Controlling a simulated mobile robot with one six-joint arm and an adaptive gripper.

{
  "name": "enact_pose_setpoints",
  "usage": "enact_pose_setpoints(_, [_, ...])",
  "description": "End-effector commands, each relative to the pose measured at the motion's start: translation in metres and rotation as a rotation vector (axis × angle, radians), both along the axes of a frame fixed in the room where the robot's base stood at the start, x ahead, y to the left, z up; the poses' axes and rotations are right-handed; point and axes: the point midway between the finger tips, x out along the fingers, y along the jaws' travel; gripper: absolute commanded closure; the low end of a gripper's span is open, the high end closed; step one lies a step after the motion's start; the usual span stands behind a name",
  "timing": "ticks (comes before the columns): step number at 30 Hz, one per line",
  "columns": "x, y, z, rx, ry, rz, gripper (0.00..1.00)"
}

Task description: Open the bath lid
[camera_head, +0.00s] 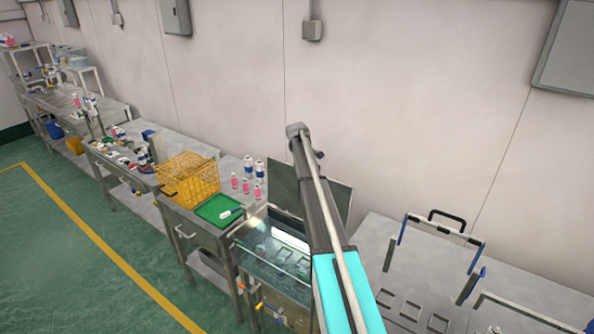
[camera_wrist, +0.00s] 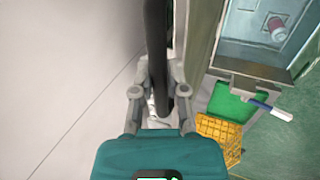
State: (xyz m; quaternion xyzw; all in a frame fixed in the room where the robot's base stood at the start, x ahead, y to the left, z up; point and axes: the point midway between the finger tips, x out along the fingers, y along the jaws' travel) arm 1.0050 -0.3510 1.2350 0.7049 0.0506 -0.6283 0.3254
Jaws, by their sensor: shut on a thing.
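The bath (camera_head: 262,262) is a steel-framed water tank in the middle of the head view, with its top uncovered. Its grey-green lid (camera_head: 283,183) stands up at the back edge near the wall, partly hidden behind my arm. In the wrist view the lid (camera_wrist: 201,40) shows edge-on, just right of a dark handle bar (camera_wrist: 157,40). My gripper (camera_wrist: 159,92) has its fingers on both sides of this bar and is shut on it. In the head view my arm hides the gripper and handle.
Left of the bath are a green tray (camera_head: 207,214), an orange basket (camera_head: 188,180) and several cans. To the right, a bench holds a rack with a black handle (camera_head: 447,213). The wall (camera_wrist: 60,80) is close behind.

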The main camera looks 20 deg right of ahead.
Motion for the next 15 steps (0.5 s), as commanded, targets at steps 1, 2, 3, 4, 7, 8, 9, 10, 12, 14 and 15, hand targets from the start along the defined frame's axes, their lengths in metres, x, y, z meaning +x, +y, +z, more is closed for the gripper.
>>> enact_pose_setpoints(1, [0.009,-0.009,-0.002,0.0,-0.002,0.001,1.0])
enact_pose_setpoints(2, [0.011,-0.014,-0.003,0.0,-0.002,0.002,1.0])
enact_pose_setpoints(3, [0.014,-0.019,-0.004,0.001,-0.001,0.002,1.0])
enact_pose_setpoints(4, [0.016,-0.022,-0.005,0.0,0.0,0.001,1.0])
enact_pose_setpoints(7, [0.02,-0.03,-0.006,0.001,-0.001,0.002,1.0])
enact_pose_setpoints(8, [0.021,-0.032,-0.006,0.001,-0.001,0.002,1.0])
enact_pose_setpoints(9, [0.022,-0.034,-0.006,0.001,-0.001,0.002,1.0])
enact_pose_setpoints(10, [0.022,-0.035,-0.006,0.001,-0.001,0.002,1.0])
enact_pose_setpoints(12, [0.023,-0.037,-0.007,0.001,-0.001,0.002,1.0])
enact_pose_setpoints(14, [0.023,-0.037,-0.006,0.0,-0.002,0.002,1.0])
enact_pose_setpoints(15, [0.023,-0.037,-0.006,0.0,-0.002,0.002,1.0])
